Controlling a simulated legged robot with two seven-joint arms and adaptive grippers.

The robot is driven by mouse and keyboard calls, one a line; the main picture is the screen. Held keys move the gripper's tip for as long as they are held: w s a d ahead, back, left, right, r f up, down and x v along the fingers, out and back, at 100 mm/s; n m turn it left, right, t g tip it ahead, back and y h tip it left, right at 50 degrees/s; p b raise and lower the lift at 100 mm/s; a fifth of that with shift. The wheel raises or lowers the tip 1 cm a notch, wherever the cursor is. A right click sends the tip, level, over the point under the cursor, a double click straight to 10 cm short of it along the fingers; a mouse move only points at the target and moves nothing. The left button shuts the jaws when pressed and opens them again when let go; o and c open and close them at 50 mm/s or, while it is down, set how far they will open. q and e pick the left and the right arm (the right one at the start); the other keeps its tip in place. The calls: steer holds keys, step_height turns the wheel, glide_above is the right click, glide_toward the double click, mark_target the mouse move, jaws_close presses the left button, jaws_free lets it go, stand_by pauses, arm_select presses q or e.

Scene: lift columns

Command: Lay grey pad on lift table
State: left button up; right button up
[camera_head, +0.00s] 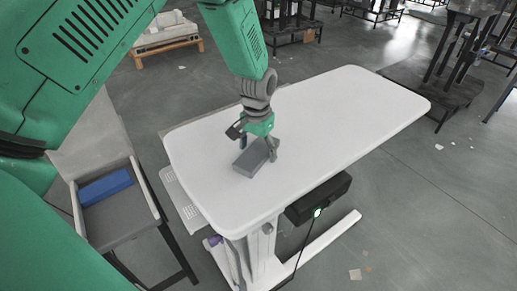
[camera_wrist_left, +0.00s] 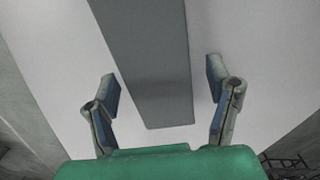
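The grey pad (camera_head: 250,162) is on the near left part of the white lift table (camera_head: 340,110), appearing to lie flat on its top. My left gripper (camera_head: 258,144) is right above the pad and hides part of it. In the left wrist view the pad (camera_wrist_left: 150,70) runs from the top edge down between the two fingers of the left gripper (camera_wrist_left: 163,90). The fingers are spread, with a gap to the pad on each side. The right gripper is not in view.
A side stand (camera_head: 123,215) with a blue block (camera_head: 105,187) in its tray is left of the table. A black box (camera_head: 318,199) with a green light hangs under the table's near edge. The table's right half is clear. Dark racks stand at the back.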

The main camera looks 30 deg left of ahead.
mark_target(257, 150)
arm_select(q)
step_height(257, 150, up, 12)
steer(key=p, duration=0.2)
steer(key=shift+r, duration=0.15)
steer(key=shift+r, duration=0.1)
stand_by(0.6)
